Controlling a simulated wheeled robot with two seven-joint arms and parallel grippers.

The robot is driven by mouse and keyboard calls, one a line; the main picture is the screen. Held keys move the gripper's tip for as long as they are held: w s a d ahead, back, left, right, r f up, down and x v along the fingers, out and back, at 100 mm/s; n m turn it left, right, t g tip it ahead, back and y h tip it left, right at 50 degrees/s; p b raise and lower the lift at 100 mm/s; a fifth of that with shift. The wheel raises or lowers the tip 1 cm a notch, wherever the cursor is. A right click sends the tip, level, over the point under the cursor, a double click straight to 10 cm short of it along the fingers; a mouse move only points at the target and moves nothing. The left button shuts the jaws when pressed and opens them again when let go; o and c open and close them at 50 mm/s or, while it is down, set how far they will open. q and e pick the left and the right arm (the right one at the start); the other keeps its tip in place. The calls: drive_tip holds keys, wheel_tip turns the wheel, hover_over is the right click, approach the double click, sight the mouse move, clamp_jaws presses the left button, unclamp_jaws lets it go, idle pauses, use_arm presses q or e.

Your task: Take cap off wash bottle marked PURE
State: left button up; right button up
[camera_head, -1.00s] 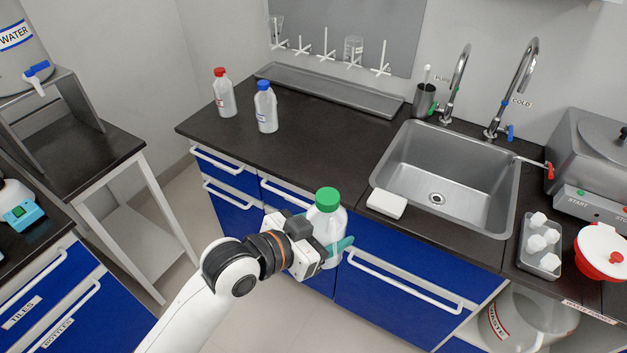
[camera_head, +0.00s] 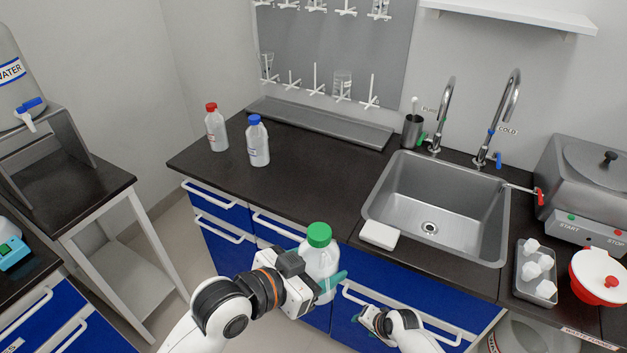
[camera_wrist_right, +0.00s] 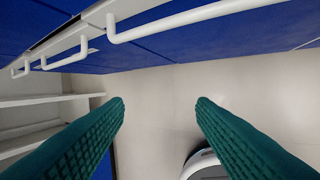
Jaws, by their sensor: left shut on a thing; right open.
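A white translucent wash bottle (camera_head: 320,264) with a green cap (camera_head: 319,235) is held upright in front of the blue drawers. My left gripper (camera_head: 324,288) is shut around its body from the left, its teal fingers across the bottle. The cap is on the bottle. The bottle's marking cannot be read from here. My right gripper (camera_head: 366,320) is low, to the right of and below the bottle, and apart from it. In the right wrist view its teal fingers (camera_wrist_right: 160,105) are wide apart with nothing between them.
A red-capped bottle (camera_head: 216,130) and a blue-capped bottle (camera_head: 258,143) stand on the dark counter (camera_head: 310,165). A steel sink (camera_head: 440,215), a white block (camera_head: 379,235) and a tray of white pieces (camera_head: 536,275) are to the right. A white drawer handle (camera_head: 395,308) is close behind my right gripper.

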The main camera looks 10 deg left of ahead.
drive_tip(key=w+a+r+m+y, duration=0.1)
drive_tip(key=w+a+r, duration=0.35)
drive_tip(key=r, duration=0.45)
drive_tip(key=w+a+r+y, duration=0.1)
drive_tip(key=w+a+r, duration=0.35)
drive_tip(key=r, duration=0.45)
drive_tip(key=a+r+g+y, duration=0.1)
drive_tip(key=a+r, duration=0.2)
drive_tip(key=r, duration=0.5)
drive_tip(key=a+r+g, duration=0.1)
drive_tip(key=a+r, duration=0.2)
drive_tip(key=r, duration=0.4)
wheel_tip(320, 180, up, 23)
drive_tip(key=m+g+h, duration=0.2)
drive_tip(key=h, duration=0.5)
hover_over(314, 229)
drive_tip(key=shift+w+a+f, duration=0.1)
drive_tip(key=shift+w+a, duration=0.05)
drive_tip(key=shift+a, duration=0.1)
drive_tip(key=shift+d, duration=0.2)
drive_tip(key=shift+f, duration=3.85)
